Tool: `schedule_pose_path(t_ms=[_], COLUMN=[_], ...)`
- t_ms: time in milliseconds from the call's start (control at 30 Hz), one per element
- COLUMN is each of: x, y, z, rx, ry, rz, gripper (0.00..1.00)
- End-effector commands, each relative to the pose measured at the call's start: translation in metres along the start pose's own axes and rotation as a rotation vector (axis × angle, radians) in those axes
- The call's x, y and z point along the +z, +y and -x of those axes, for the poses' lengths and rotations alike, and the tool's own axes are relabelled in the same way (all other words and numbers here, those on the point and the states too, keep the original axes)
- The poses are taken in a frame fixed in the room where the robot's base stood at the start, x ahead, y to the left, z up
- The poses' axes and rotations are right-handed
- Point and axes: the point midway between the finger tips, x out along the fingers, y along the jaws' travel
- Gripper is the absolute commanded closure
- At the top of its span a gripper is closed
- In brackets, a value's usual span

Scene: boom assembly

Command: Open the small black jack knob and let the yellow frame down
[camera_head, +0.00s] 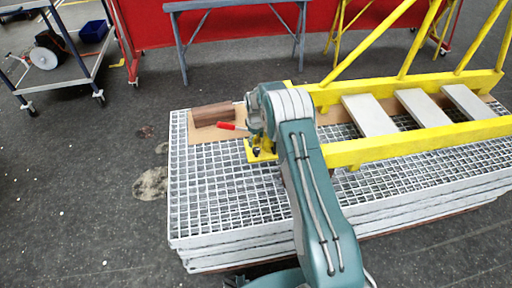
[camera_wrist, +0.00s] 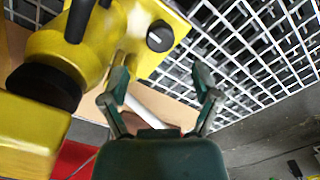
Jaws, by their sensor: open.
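The small black jack knob (camera_wrist: 160,36) is round with a pale slot line on its face. It sits on a yellow jack body (camera_wrist: 110,35) in the wrist view. My gripper (camera_wrist: 162,82) is open, with its two green fingers apart below the knob; nothing is between the tips at the knob. In the head view my arm hides most of the jack, and the knob cannot be made out. The yellow frame (camera_head: 420,145), with grey cross plates, lies over the grating stack at right. A red-handled lever (camera_head: 228,126) sticks out left of my wrist.
The stack of metal gratings (camera_head: 215,205) stands on the dark floor. A brown wooden block (camera_head: 213,113) lies on a tan board (camera_head: 200,135) at its left. A cart (camera_head: 70,75) and a grey trestle (camera_head: 235,5) stand behind.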

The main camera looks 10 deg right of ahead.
Motion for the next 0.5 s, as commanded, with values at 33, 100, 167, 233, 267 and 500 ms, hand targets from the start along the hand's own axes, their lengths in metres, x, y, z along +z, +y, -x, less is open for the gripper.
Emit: schedule_pose_path(t_ms=[33,100,167,233,267,500], x=[-0.001,-0.001,-0.001,-0.001,-0.001,-0.001], y=[0.001,0.000,0.000,0.000,0.000,0.000], z=[0.012,0.025,0.035,0.043,0.046,0.053], rx=[0.002,0.002,0.002,0.001,0.001,0.000], ry=[0.003,0.002,0.002,0.001,0.000,-0.001], rz=[0.000,0.000,0.000,0.000,0.000,0.000], gripper=[0.20,0.20,0.20,0.20,0.20,0.20])
